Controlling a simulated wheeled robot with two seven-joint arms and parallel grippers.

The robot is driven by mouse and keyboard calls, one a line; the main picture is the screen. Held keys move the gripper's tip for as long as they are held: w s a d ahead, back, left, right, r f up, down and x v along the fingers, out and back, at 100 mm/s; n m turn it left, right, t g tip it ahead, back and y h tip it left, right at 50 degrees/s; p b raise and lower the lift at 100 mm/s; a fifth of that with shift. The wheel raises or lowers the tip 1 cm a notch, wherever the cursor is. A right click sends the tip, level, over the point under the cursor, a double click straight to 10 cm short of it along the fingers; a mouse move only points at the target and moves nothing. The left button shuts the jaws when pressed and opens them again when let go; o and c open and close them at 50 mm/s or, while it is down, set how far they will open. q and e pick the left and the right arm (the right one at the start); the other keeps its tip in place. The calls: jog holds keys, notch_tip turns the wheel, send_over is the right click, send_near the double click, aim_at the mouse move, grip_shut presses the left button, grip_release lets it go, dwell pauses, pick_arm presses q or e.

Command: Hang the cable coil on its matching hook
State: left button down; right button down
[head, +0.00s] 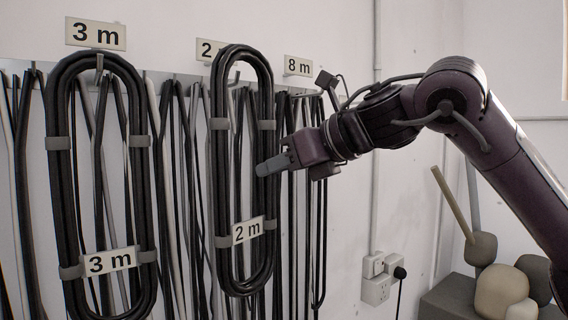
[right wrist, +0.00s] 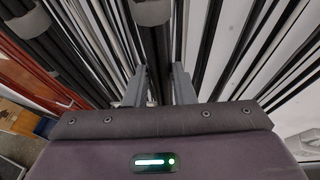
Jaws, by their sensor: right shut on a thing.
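The black cable coil tagged 2 m (head: 273,120) is upright in front of the wall rack, under the partly covered 2 m sign (head: 206,50). My right gripper (head: 265,167) comes from the right and is shut on the coil's right side. In the right wrist view a black strand of the coil (right wrist: 158,60) lies between the two fingers (right wrist: 157,88). The metal hook (head: 235,77) shows inside the coil's upper loop, just below its top bend. I cannot tell whether the coil rests on it. My left gripper is out of view.
A 3 m coil (head: 60,190) hangs at the left under the 3 m sign (head: 95,34). An 8 m sign (head: 298,66) is to the right. Many thin cables hang close behind. Wall sockets (head: 376,291) and rounded objects (head: 500,290) are lower right.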

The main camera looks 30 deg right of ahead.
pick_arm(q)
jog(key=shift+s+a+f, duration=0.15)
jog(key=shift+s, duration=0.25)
pick_arm(e)
jog(key=w, duration=0.1)
jog(key=w+f, duration=0.1)
jog(key=w, duration=0.1)
jog(key=w+f, duration=0.1)
jog(key=w, duration=0.1)
jog(key=shift+a+f, duration=0.15)
jog(key=shift+a, duration=0.25)
jog(key=shift+f, duration=0.1)
dwell(0.4)
jog(key=c, duration=1.1)
grip_release()
jog(key=shift+c, duration=0.2)
